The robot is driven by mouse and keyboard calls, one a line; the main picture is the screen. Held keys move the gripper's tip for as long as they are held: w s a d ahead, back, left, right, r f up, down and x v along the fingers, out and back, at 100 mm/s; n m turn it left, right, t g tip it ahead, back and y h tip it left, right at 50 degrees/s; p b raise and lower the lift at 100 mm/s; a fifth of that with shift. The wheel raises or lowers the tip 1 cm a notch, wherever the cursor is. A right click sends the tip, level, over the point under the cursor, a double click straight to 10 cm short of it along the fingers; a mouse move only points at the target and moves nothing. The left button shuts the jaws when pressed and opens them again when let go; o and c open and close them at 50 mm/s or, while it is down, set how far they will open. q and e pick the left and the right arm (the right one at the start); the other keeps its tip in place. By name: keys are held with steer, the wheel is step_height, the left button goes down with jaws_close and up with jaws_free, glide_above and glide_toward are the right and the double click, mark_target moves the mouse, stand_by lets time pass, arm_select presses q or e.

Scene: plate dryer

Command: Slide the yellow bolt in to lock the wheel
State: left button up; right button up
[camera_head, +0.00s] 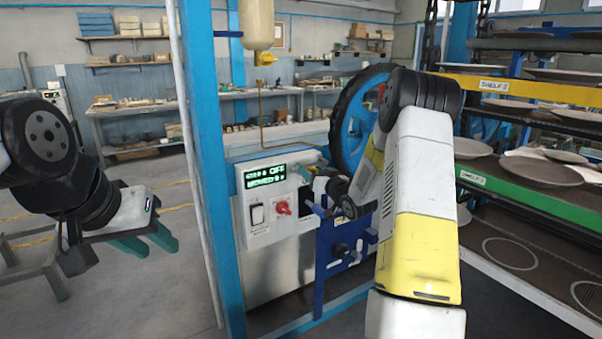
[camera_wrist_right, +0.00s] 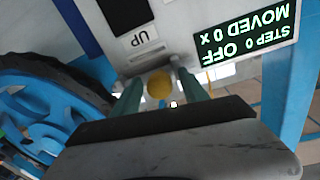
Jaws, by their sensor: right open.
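The blue wheel (camera_head: 345,122) with a black tyre stands behind my right arm in the head view. It also shows at the left of the right wrist view (camera_wrist_right: 45,118). The yellow bolt's round end (camera_wrist_right: 159,85) shows in the wrist view; its shaft is hidden. My right gripper (camera_wrist_right: 160,78) is open, with one teal finger on each side of the bolt end. Whether they touch it I cannot tell. In the head view the bolt is hidden at the right gripper (camera_head: 311,189). My left gripper (camera_head: 146,243) is open and empty, off to the left.
A control box (camera_head: 263,205) with a green display reading OFF and a red knob (camera_head: 282,207) is close beside my right gripper. A blue post (camera_head: 207,130) stands between my grippers. A plate rack (camera_head: 530,205) is at the right. A rail (camera_head: 35,255) is under my left arm.

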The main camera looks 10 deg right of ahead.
steer(key=shift+c, duration=0.3)
jaws_close()
steer(key=shift+d, duration=0.15)
stand_by(0.9)
